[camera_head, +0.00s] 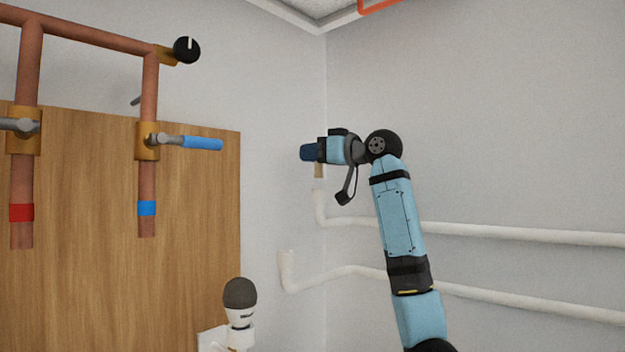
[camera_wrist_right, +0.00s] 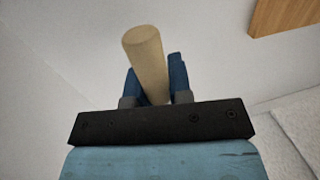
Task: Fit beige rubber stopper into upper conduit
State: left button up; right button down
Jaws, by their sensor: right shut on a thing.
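The beige rubber stopper (camera_wrist_right: 145,55) is between the blue fingers of my right gripper (camera_wrist_right: 156,82) in the right wrist view. In the head view my right gripper (camera_head: 308,152) is shut on it, and the stopper (camera_head: 318,171) hangs below the fingers. The upper conduit (camera_head: 319,207) is a white pipe on the wall with its end turned upward. The stopper is right above that end in the picture; I cannot tell whether they touch or line up in depth. The conduit does not show in the wrist view. My left gripper is out of view.
A lower white conduit (camera_head: 286,268) with an upturned end runs below. Copper pipes (camera_head: 90,38) with valves and a blue handle (camera_head: 202,143) are in front of a wooden board (camera_head: 200,230) at left. A dark-topped white fitting (camera_head: 240,297) stands at the bottom.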

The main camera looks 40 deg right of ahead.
notch_tip(320, 180, down, 4)
jog(key=shift+f+b, duration=0.25)
jog(key=shift+b, duration=0.05)
jog(key=c, duration=1)
grip_release()
jog(key=shift+c, duration=0.2)
jog(key=b, duration=0.1)
send_near(322, 172)
jog(key=shift+w, duration=0.25)
